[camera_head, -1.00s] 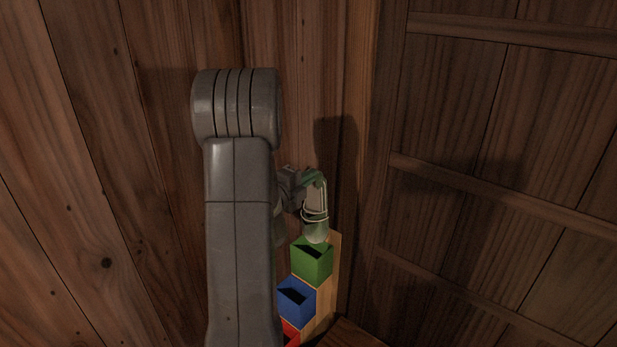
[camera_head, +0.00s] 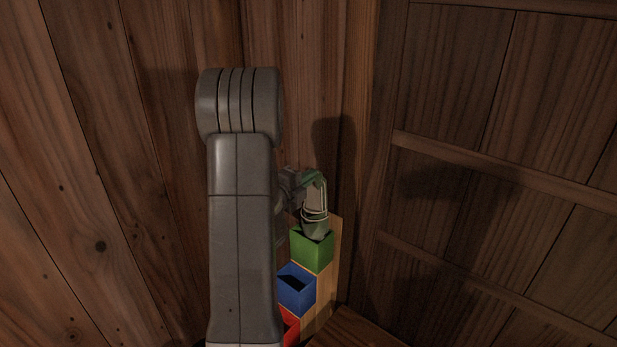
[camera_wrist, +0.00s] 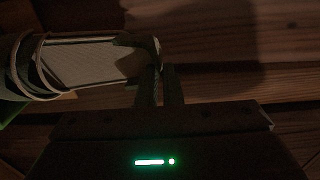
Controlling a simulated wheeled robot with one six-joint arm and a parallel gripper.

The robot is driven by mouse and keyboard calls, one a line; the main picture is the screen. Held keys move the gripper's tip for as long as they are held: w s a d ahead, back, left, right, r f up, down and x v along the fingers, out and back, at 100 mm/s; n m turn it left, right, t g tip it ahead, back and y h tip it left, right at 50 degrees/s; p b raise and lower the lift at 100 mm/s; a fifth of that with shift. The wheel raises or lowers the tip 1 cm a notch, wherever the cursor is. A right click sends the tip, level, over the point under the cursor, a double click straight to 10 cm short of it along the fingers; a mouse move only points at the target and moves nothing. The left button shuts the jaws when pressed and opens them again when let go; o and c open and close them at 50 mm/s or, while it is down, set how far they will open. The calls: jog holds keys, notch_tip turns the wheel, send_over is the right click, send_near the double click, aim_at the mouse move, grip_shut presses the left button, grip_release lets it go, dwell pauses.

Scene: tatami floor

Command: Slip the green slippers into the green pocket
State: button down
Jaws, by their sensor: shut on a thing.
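The green slippers (camera_head: 314,212) look pale with thin bands and hang down from my gripper (camera_head: 318,179). In the wrist view my gripper (camera_wrist: 158,80) is shut on the heel end of the slippers (camera_wrist: 85,62), which point left. In the head view the lower end of the slippers is at the mouth of the green pocket (camera_head: 312,252) and covers most of its opening. I cannot tell how deep it reaches inside. A bit of green at the left edge of the wrist view (camera_wrist: 12,112) is the pocket.
A blue pocket (camera_head: 296,292) and a red pocket (camera_head: 291,326) sit below the green one on a light wooden board (camera_head: 334,262). Plank walls stand close behind and to the right. A wooden edge (camera_head: 350,330) lies at the lower right.

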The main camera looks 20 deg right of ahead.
aim_at(316, 184)
jog(key=shift+f+b, duration=1.25)
jog(key=shift+f, duration=0.7)
jog(key=c, duration=1.5)
grip_release()
jog(key=v, duration=1.4)
jog(key=shift+d, duration=0.1)
